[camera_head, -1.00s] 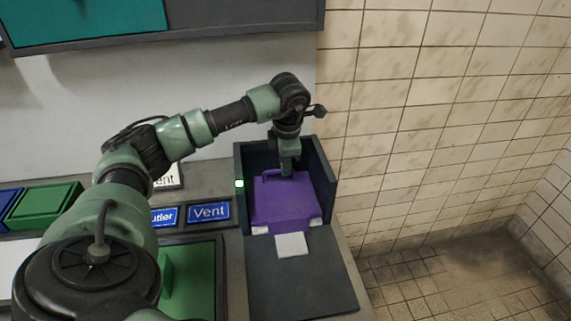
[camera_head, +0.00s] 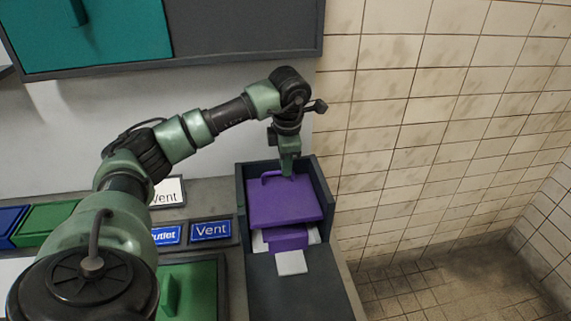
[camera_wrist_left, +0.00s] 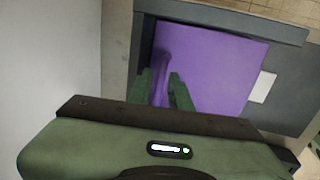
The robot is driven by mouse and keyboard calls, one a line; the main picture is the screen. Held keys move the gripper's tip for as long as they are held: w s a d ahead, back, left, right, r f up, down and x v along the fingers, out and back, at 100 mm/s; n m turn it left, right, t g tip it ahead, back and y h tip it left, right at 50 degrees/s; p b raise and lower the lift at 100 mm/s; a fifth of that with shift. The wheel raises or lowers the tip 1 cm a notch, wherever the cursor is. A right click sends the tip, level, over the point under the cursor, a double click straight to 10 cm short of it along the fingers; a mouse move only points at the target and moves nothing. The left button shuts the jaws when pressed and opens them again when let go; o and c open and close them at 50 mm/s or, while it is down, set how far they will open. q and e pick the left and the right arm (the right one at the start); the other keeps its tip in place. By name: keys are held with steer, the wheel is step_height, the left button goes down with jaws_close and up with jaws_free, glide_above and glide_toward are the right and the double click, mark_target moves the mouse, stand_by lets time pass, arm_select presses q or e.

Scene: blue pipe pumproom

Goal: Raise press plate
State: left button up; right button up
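The purple press plate (camera_head: 285,208) is inside a dark, open-fronted box (camera_head: 325,187) at the counter's right end. It stands above the box floor, with a white sheet edge and a purple lower block (camera_head: 288,238) showing below its front. My left gripper (camera_head: 288,170) is over the plate's back part, at its raised purple handle (camera_head: 270,175). In the left wrist view the fingers (camera_wrist_left: 160,88) straddle the handle (camera_wrist_left: 161,70) and appear closed on it, above the plate (camera_wrist_left: 220,70). My right gripper is not in view.
A white tab (camera_head: 291,262) lies in front of the block. Blue Vent (camera_head: 210,230) and Outlet (camera_head: 167,236) signs and a green panel (camera_head: 200,285) are left of the box. A dark cabinet (camera_head: 245,28) hangs above; a tiled wall (camera_head: 430,130) stands right.

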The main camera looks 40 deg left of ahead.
arm_select(q)
steer(key=b+v, duration=0.1)
steer(key=v, duration=0.6)
steer(key=shift+r, duration=0.4)
